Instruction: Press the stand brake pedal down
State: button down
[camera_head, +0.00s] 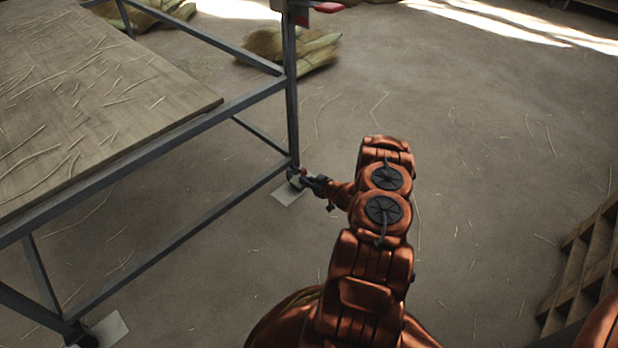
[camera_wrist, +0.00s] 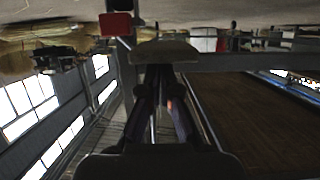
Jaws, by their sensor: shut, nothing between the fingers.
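The stand is a grey metal frame (camera_head: 291,100) on the left in the head view, with a small caster and red brake pedal (camera_head: 302,173) at the foot of its near-right leg. The pedal is tiny there and partly hidden, so I cannot tell its tilt. My gripper (camera_head: 308,181) is shut and empty, low down right beside this foot. I cannot tell whether it touches the pedal. In the dark wrist view my gripper's fingers (camera_wrist: 163,72) are together. A red block (camera_wrist: 116,25) shows left of them; I cannot tell whether it is the pedal.
A worn wooden tabletop (camera_head: 90,95) lies within the frame. A flat pale plate (camera_head: 287,193) is under the foot. Straw-coloured bundles (camera_head: 310,50) lie behind the leg. Wooden steps (camera_head: 590,265) stand at the right. The floor (camera_head: 490,170) between is open, with scattered straw.

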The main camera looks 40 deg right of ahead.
jog(key=shift+s+f+p, duration=0.15)
jog(key=shift+f+p, duration=0.15)
jog(key=shift+f, duration=0.4)
jog(key=shift+s+f+p, duration=0.1)
jog(key=shift+f+p, duration=0.15)
jog(key=shift+f, duration=0.65)
jog(key=shift+s+a+f, duration=0.1)
jog(key=shift+f, duration=0.05)
jog(key=r+p+v, duration=0.1)
jog(key=p+v, duration=0.3)
jog(key=v, duration=0.7)
jog(key=shift+s+p, duration=0.2)
jog(key=shift+p, duration=0.2)
jog(key=shift+r, duration=0.2)
